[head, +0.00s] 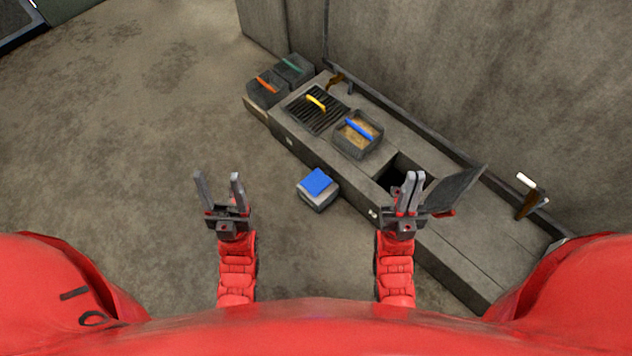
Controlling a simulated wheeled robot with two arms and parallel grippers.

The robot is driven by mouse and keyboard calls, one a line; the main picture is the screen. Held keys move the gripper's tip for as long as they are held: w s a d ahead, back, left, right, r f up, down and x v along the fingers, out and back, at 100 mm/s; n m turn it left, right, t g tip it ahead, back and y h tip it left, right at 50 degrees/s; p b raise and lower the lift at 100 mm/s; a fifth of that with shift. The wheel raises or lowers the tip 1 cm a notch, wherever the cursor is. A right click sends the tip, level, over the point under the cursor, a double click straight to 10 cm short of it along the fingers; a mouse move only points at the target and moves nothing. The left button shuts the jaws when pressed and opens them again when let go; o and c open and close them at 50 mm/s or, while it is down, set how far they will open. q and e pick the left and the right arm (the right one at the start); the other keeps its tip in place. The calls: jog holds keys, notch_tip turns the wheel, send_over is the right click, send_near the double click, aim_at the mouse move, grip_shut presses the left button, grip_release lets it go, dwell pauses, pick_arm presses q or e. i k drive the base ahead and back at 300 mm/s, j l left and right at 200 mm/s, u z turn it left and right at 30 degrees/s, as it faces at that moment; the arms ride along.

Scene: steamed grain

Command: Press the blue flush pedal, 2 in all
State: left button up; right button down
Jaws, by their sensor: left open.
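The blue flush pedal (317,182) is a blue pad on top of a small grey box on the floor, at the foot of the long grey counter. It lies between my two grippers in the picture, a little beyond them. My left gripper (219,187) is open and empty, to the left of the pedal and apart from it. My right gripper (411,190) has its fingers together, to the right of the pedal. It overlaps the counter's dark opening in the picture; I cannot tell its height above it. Nothing hides the pedal's top.
The counter (470,242) runs diagonally along the wall. It carries a tilted dark lid (456,189) beside the opening, a grain box with a blue handle (358,146), and a grate with a yellow handle (317,108). Dark bins (267,91) stand at its far end. The left floor is clear.

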aim_at(315, 182)
jog(key=i+j+z, duration=0.65)
jog(key=j, duration=0.35)
jog(key=i+j+z, duration=0.25)
jog(key=j, duration=0.2)
